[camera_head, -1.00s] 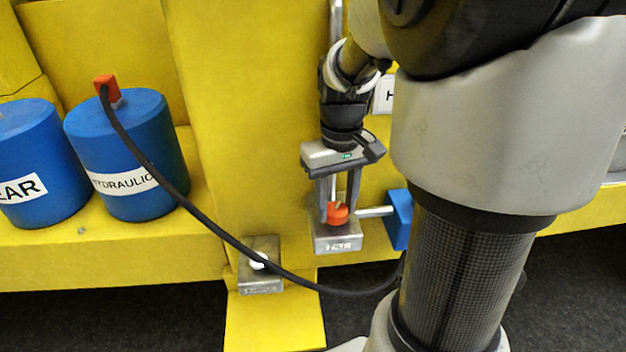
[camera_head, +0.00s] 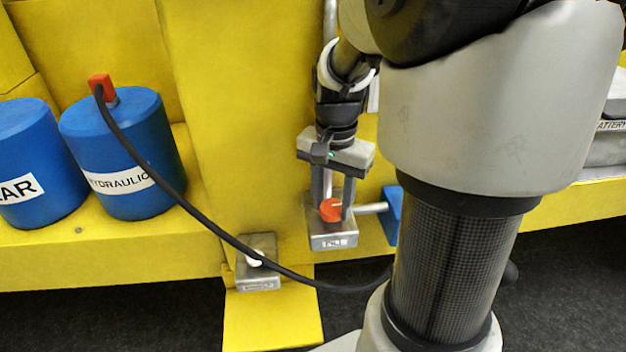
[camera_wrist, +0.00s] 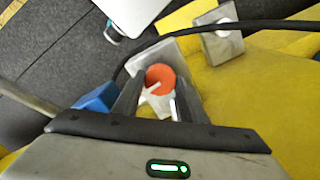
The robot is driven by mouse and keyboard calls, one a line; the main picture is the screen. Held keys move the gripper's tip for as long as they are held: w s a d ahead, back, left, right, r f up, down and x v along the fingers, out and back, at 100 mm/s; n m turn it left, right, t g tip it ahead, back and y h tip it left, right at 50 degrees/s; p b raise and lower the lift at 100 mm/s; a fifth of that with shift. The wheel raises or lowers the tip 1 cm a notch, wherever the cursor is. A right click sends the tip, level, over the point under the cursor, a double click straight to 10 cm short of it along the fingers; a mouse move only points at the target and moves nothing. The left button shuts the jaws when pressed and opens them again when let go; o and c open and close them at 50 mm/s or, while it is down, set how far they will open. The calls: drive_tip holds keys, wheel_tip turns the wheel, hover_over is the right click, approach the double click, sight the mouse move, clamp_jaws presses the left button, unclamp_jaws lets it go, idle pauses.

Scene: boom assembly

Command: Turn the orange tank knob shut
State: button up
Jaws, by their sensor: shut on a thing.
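The orange tank knob (camera_head: 331,210) sits on a grey metal block (camera_head: 333,240) fixed to the yellow structure. It has a white pointer mark on its face. My gripper (camera_head: 333,208) points down at it from above, with one finger on each side of the knob. In the wrist view the orange knob (camera_wrist: 161,79) lies between the fingertips of my gripper (camera_wrist: 158,85), which are shut on it. Part of the knob's side is hidden by the fingers.
A second grey block with a white knob (camera_head: 254,259) is at the lower left. A black hose (camera_head: 230,236) runs from the blue hydraulic tank (camera_head: 125,150) past it. A metal rod leads to a blue block (camera_head: 393,215) on the right.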

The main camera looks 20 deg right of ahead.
sight(332, 206)
drive_tip(key=shift+m, duration=0.8)
drive_tip(key=o, duration=1.1)
drive_tip(key=shift+c, duration=0.2)
drive_tip(key=shift+r, duration=0.1)
wheel_tip(332, 206, up, 17)
drive_tip(key=shift+r+p, duration=0.15)
drive_tip(key=shift+p, duration=0.2)
drive_tip(key=s+a+f+n+t, duration=0.5)
drive_tip(key=s+a+n, duration=0.5)
drive_tip(key=n, duration=0.2)
drive_tip(key=shift+a+f+t, duration=0.15)
drive_tip(key=shift+a+t, duration=0.15)
